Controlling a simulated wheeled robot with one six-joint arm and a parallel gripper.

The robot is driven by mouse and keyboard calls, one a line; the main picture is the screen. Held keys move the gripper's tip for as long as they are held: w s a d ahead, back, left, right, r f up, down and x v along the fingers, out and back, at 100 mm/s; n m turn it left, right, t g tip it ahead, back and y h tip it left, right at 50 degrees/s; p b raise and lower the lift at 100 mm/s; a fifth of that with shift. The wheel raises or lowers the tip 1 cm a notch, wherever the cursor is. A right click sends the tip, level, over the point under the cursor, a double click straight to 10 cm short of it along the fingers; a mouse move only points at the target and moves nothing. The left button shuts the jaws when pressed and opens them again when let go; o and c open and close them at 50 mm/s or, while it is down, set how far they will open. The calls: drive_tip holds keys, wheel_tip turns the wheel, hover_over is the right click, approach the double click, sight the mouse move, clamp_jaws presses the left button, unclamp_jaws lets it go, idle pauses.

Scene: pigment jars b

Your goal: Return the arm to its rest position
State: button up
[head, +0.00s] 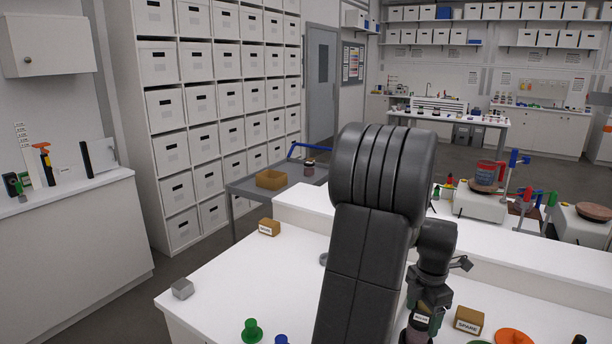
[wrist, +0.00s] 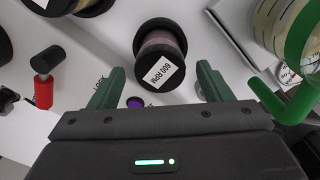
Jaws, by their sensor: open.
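My arm rises through the middle of the head view and bends down over the white bench (head: 235,285). My gripper (head: 428,308) is low over the bench at the right of the arm. In the wrist view my gripper (wrist: 160,80) has its two green fingers apart, with nothing clamped between them. A labelled jar (head: 419,322) shows beside the gripper in the head view. The arm hides part of the bench.
A "SPARE" box (head: 468,320) stands right of the gripper, near an orange disc (head: 513,337). A green knob (head: 252,330) and a grey block (head: 182,289) are at left. The wrist view shows a red bottle (wrist: 43,78) and a large green-handled jar (wrist: 292,45) close by.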

drive_tip(key=n, duration=0.3)
drive_tip(key=m+b, duration=0.1)
drive_tip(key=m, duration=1.1)
drive_tip(key=shift+r+p, duration=0.75)
drive_tip(key=shift+r, duration=0.85)
